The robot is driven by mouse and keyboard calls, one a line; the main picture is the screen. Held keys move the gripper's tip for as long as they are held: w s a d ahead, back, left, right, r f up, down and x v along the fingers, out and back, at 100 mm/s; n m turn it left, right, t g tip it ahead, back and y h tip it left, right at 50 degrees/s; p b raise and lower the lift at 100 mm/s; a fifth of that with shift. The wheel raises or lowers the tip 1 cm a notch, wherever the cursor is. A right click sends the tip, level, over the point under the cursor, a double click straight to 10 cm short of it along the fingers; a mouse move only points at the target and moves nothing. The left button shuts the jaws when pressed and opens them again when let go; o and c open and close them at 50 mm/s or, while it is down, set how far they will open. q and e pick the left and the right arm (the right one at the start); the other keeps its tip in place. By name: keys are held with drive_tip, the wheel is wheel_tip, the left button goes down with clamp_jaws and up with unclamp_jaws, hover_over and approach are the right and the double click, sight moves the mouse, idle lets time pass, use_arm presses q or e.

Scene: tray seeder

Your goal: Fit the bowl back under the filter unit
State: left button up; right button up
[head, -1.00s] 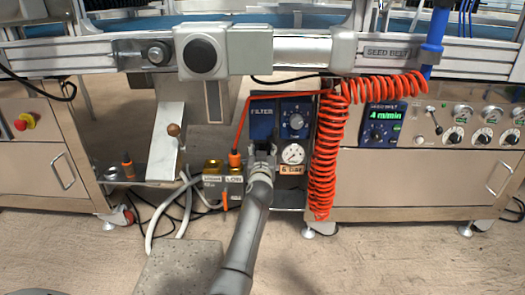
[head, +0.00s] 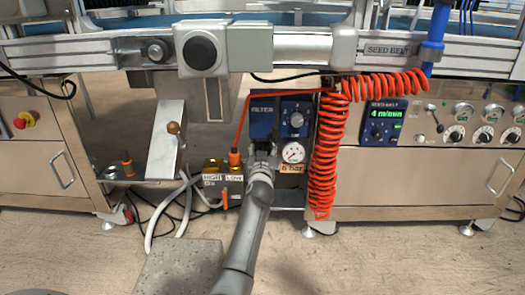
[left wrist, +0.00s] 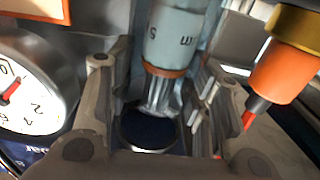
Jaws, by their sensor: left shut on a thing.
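My left gripper (head: 261,150) is in front of the blue filter panel (head: 266,120), left of the gauge, and covers the bowl in the head view. The left wrist view is upside down. There the bowl (left wrist: 173,38) is a pale blue translucent cylinder marked 5 µm, with an orange ring at its mouth. The gripper's fingers (left wrist: 160,75) are on either side of it, shut on it. A whitish ribbed piece (left wrist: 158,95) shows between the orange ring and a dark blue round face (left wrist: 148,130), seemingly the unit's underside. A gap shows between the ring and that face. My right gripper is out of view.
A pressure gauge (head: 293,153) is close right of the gripper. A coiled orange hose (head: 326,160) hangs beyond it. An orange fitting (head: 234,157) on brass valves (head: 213,168) with HIGH and LOW tags is close left. A rail (head: 310,50) runs above.

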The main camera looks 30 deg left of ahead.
use_arm(q)
drive_tip(key=shift+f, duration=0.2)
drive_tip(key=o, duration=1.1)
drive_tip(key=shift+s, duration=0.15)
drive_tip(key=shift+s+d+f, duration=0.1)
drive_tip(key=shift+s+d, duration=0.15)
drive_tip(key=shift+s, duration=0.05)
drive_tip(key=v, duration=1.1)
